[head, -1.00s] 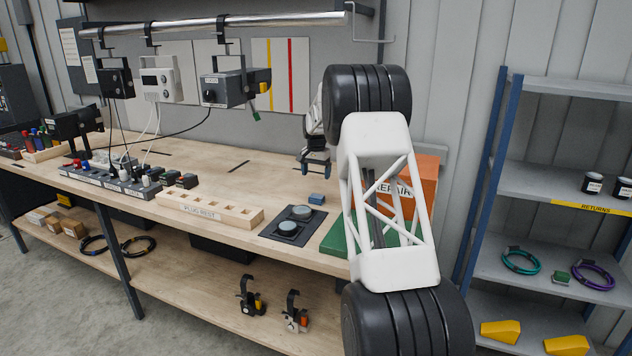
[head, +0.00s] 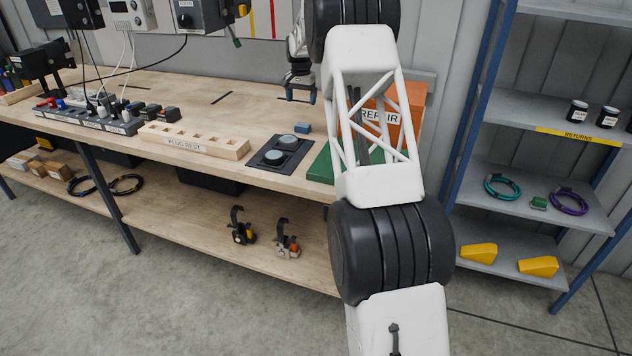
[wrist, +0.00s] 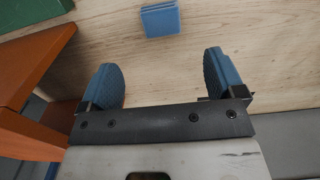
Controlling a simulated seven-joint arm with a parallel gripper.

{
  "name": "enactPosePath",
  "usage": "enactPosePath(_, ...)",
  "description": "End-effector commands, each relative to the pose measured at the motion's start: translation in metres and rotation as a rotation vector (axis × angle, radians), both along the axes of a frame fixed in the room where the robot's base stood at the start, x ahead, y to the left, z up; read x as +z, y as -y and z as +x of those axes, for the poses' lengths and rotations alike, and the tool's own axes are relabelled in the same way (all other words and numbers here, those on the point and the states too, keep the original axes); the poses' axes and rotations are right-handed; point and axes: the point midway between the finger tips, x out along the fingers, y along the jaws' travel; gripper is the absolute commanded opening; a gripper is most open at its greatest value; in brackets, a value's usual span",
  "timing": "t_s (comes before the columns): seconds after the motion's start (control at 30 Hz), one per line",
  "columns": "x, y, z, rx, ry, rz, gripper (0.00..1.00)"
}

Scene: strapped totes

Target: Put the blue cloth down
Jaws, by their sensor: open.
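My gripper (head: 300,97) hangs above the bench, behind the cloth in the head view. In the wrist view my gripper (wrist: 164,75) has its two blue fingers wide apart with nothing between them.
An orange REPAIR box (head: 408,108) and a green mat or board (head: 321,166) are right of the cloth, partly hidden by my arm. The dark pad (head: 264,160) and wooden plug rest (head: 195,141) lie left. A shelf (head: 545,185) stands at the far right.

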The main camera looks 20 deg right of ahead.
Motion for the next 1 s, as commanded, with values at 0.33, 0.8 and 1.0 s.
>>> enactPosePath(0.33,0.032,-0.022,-0.028,0.039,0.014,-0.004,0.88)
enactPosePath(0.8,0.104,-0.079,-0.120,0.154,0.047,-0.015,0.88)
enactPosePath(1.0,0.128,-0.103,-0.165,0.204,0.061,-0.021,0.88)
